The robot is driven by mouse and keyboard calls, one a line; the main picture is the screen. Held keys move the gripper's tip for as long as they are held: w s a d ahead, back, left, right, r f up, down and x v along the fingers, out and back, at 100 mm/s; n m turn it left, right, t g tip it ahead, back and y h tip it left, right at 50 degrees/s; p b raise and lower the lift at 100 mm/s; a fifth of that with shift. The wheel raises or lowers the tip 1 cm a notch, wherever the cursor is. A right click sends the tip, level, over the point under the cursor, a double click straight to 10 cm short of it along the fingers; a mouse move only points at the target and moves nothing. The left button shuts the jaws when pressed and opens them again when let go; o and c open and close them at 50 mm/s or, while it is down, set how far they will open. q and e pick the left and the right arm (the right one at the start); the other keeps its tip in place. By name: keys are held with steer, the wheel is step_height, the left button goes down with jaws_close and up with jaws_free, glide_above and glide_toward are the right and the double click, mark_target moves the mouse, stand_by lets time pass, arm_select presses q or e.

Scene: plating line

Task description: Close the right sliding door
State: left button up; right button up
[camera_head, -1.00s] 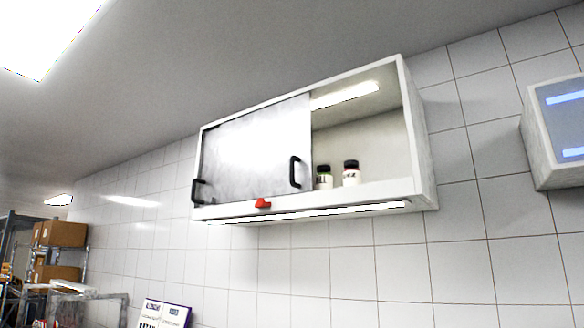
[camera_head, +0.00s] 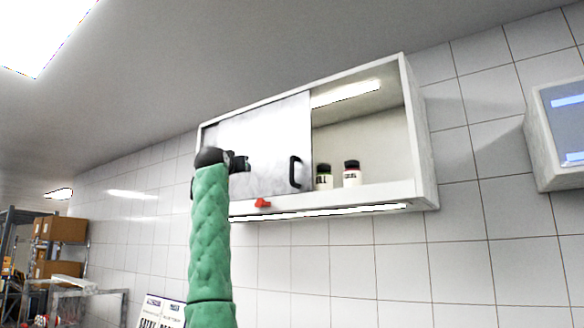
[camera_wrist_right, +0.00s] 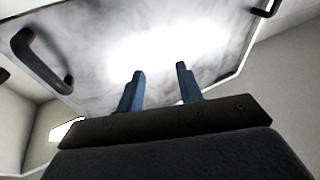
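A white wall cabinet (camera_head: 425,150) has grey sliding panels (camera_head: 265,130) stacked over its left part. Its right part is open. A black handle (camera_head: 296,172) stands near the panels' right edge; it also shows at left in the right wrist view (camera_wrist_right: 40,62). Another handle shows at that view's upper right (camera_wrist_right: 265,8); my arm mostly hides it in the head view. I cannot tell which handle belongs to which door. My right gripper (camera_head: 246,163) is in front of the panels, between the handles. Its blue fingers (camera_wrist_right: 160,82) are apart and empty. My left gripper is out of view.
Two small jars (camera_head: 324,177) (camera_head: 352,174) stand inside the open right part. A red piece (camera_head: 263,202) sits on the cabinet's lower edge. A wall box (camera_head: 560,130) with blue lights hangs at right. Shelving with cardboard boxes (camera_head: 63,229) is at far left.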

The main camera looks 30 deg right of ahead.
mark_target(292, 179)
steer(key=s+d+m+g+h, duration=0.3)
steer(key=s+d+m+g, duration=0.45)
steer(key=s+g, duration=0.3)
steer(key=shift+m+g, duration=0.35)
steer(key=d+p, duration=0.1)
steer(key=d, duration=0.1)
steer(key=w+d+p, duration=0.1)
steer(key=d+p, duration=0.2)
steer(key=d, duration=0.1)
steer(key=shift+w+d+r, duration=0.15)
steer(key=shift+w+d, duration=0.05)
steer(key=shift+w, duration=0.2)
steer(key=shift+w+d+p, duration=0.1)
steer(key=shift+d+p, duration=0.3)
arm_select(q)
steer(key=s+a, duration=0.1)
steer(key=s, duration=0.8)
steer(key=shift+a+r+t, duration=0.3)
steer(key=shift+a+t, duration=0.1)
arm_select(e)
steer(key=shift+f, duration=0.2)
jaws_close()
